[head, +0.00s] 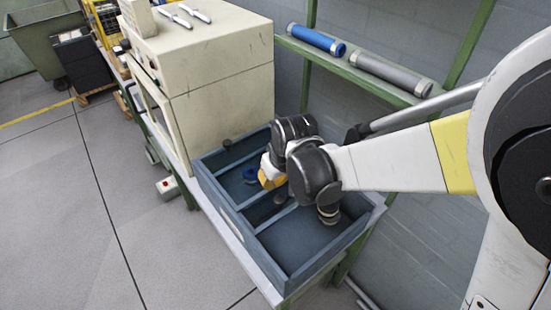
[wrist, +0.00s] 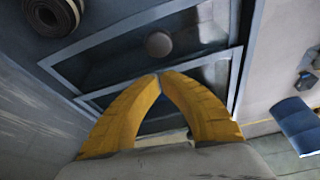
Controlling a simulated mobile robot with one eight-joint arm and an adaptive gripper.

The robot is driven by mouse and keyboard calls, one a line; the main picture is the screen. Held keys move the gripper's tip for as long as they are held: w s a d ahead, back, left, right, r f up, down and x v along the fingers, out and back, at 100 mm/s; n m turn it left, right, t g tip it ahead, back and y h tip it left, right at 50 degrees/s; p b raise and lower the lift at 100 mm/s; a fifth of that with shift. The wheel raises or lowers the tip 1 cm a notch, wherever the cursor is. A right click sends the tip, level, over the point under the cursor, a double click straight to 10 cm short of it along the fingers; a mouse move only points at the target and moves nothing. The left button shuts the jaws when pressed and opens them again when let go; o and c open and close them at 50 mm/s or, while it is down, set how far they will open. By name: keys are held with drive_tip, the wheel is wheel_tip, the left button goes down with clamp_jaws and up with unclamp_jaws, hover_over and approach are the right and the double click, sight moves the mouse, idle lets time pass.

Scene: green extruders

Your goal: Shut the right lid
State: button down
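A blue-grey box (head: 292,283) with an open top and several compartments stands on the bench, its near compartment open. In the wrist view a round grey knob (wrist: 158,44) lies ahead of my fingertips, over a dark area between pale dividers. A knob (head: 281,197) also shows near the box's middle in the head view, and another dark knob (head: 227,143) is at its far end. I cannot tell which part is the right lid. My gripper (wrist: 160,75) has yellow fingers with tips together and nothing visible between them. In the head view it (head: 265,178) is over the box.
A large beige machine (head: 222,75) stands beyond the box. A shelf behind holds a blue tube (head: 316,39) and a grey tube (head: 391,74). A dark ring-shaped roll (wrist: 52,15) shows in the wrist view. Open floor lies left of the bench.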

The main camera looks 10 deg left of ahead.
drive_tip(key=shift+s+d, duration=0.5)
drive_tip(key=shift+s, duration=0.05)
drive_tip(key=shift+d, duration=0.1)
drive_tip(key=s+d, duration=0.9)
drive_tip(key=d, duration=0.2)
drive_tip(key=shift+s+p, duration=0.35)
wheel_tip(320, 180, up, 9)
drive_tip(key=p, duration=0.4)
drive_tip(key=s+d+r+m+t+h+b, duration=0.1)
drive_tip(key=d+m, duration=0.3)
drive_tip(key=d, duration=0.4)
drive_tip(key=d+r+m+t+h+b, duration=0.1)
drive_tip(key=d+r+m+t+b, duration=0.2)
drive_tip(key=d, duration=0.5)
drive_tip(key=shift+s+d+m+h+b, duration=0.2)
drive_tip(key=shift+s+m+h+b, duration=0.15)
drive_tip(key=shift+m+b, duration=0.2)
drive_tip(key=shift+r, duration=0.1)
